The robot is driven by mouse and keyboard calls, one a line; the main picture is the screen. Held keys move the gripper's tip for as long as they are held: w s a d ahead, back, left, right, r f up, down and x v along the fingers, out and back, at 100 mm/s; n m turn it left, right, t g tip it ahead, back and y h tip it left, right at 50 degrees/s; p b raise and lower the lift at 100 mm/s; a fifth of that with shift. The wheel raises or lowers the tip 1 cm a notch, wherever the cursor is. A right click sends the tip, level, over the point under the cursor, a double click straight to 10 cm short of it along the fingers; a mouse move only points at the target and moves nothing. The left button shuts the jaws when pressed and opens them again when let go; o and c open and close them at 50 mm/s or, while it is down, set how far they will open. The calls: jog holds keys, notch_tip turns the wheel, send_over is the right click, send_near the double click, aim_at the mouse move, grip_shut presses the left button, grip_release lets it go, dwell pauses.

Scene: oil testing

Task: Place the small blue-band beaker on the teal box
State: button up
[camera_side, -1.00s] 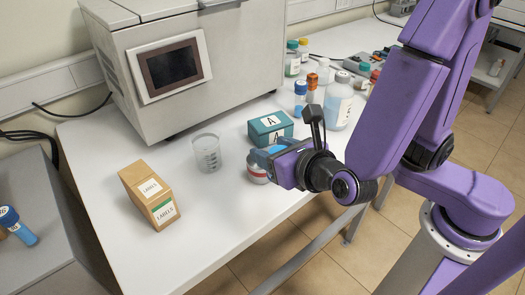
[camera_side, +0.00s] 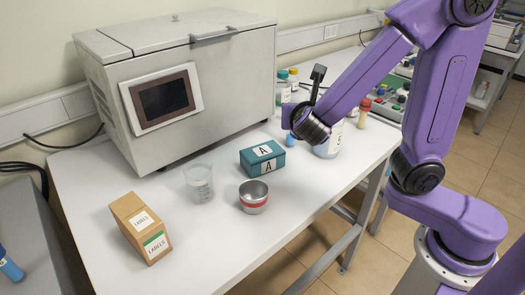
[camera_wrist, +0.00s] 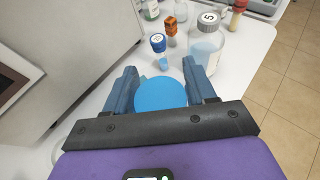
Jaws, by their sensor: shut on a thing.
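The teal box (camera_side: 262,158), marked A, sits on the white bench right of the glass beaker. My gripper (camera_side: 288,117) is behind and right of the box, and my wrist largely hides it in the side view. In the wrist view my gripper (camera_wrist: 163,88) is shut on a round blue thing (camera_wrist: 160,94), with a finger on each side. Only its flat blue face shows, so I cannot tell for sure that it is the small blue-band beaker. I see no other beaker with a blue band. The teal box does not show in the wrist view.
A red-band metal cup (camera_side: 253,202) stands before the teal box. A glass beaker (camera_side: 199,184) and a labels carton (camera_side: 140,228) are farther left. A blue-capped tube (camera_wrist: 158,43), orange vial (camera_wrist: 170,27) and large bottle (camera_wrist: 206,45) stand beyond the fingers. A grey machine is behind.

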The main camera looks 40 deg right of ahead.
jog(key=d, duration=0.2)
send_over(263, 146)
jog(key=shift+m+g+h, duration=0.3)
jog(key=shift+m, duration=0.1)
jog(key=f, duration=0.9)
jog(key=shift+s, duration=0.35)
jog(key=shift+w+f, duration=0.2)
jog(key=shift+f, duration=1.55)
jog(key=shift+f, duration=0.1)
jog(key=o, duration=1.1)
jog(key=shift+f, duration=0.1)
